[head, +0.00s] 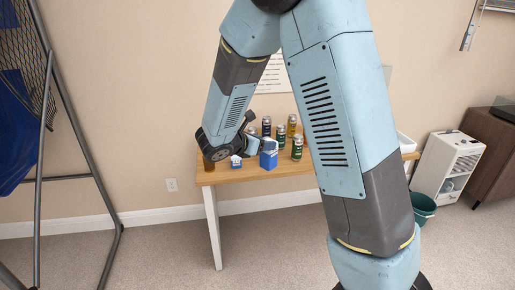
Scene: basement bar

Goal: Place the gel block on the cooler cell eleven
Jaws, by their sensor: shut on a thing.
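My arm reaches over the wooden table, and my gripper (257,146) is at its left part, small and partly hidden by its own wrist. My gripper is shut on a blue block with a paler top, which looks like the gel block (268,159). The block is upright just at the gripper's end; I cannot tell whether it touches the tabletop. No cooler cell with a readable number eleven shows; my arm hides the middle of the table.
The table (233,176) also bears several dark and yellow cans (280,135), a small blue-and-white item (236,162) and an amber bottle (208,163). A white container (406,144) is at the right end. A teal bucket (423,207) and white appliance (447,165) stand right. Carpet in front is open.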

